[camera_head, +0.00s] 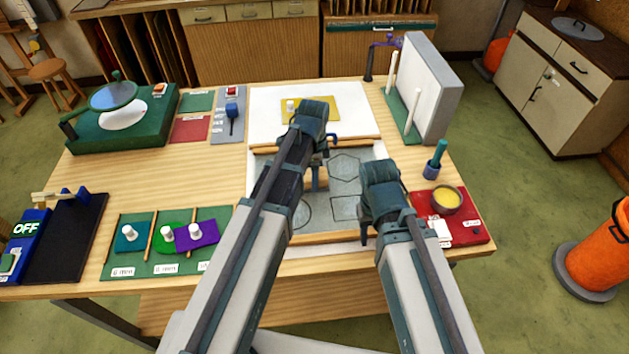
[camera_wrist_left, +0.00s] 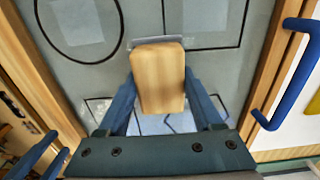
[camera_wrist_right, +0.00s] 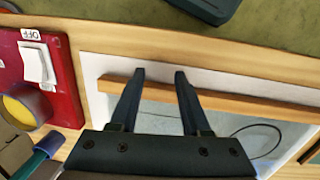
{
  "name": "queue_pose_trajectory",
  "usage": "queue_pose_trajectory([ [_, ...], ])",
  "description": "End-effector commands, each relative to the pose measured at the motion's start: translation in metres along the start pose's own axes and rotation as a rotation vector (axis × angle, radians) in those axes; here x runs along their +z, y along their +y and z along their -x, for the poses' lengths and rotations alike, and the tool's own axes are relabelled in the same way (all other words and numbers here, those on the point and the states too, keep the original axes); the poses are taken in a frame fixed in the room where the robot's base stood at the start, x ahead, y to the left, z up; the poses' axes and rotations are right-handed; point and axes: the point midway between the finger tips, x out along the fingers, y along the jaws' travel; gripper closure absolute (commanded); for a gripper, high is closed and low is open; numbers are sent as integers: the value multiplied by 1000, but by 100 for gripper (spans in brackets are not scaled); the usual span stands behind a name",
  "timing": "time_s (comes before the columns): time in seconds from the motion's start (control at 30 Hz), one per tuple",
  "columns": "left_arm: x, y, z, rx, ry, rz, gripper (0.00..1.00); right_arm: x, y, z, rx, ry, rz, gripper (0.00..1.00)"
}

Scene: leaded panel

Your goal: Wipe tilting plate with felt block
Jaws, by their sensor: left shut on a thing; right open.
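My left gripper (camera_head: 318,165) is shut on the wooden-handled felt block (camera_wrist_left: 158,80), whose thin grey felt edge shows beneath the wood. It holds the block over the grey plate (camera_head: 374,155), which has black outlined shapes and wooden rails at its front and back. I cannot tell for certain whether the felt touches the surface. A blue handle (camera_wrist_left: 298,75) stands beyond one rail in the left wrist view. My right gripper (camera_wrist_right: 160,78) is open and empty, above the plate's front rail (camera_wrist_right: 235,97). My arms hide part of the plate.
A red switch base (camera_head: 468,232) with a yellow-filled pot (camera_head: 446,200) sits right of my right gripper. A grey upright panel (camera_head: 437,85) stands at the back right. Green mats with coloured glass (camera_head: 197,235) lie at left. A white board with yellow glass (camera_head: 325,108) lies behind.

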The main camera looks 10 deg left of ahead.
Motion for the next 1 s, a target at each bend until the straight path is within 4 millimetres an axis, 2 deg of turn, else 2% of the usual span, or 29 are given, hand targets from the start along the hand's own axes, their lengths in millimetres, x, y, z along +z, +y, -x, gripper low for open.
queue_pose_trajectory([
  [0.47,0,-4,6,0,0,-1,93,0,1,6,0,0,0,53],
  [1.0,0,-3,58,0,0,-1,93,3,6,57,0,0,0,53],
])
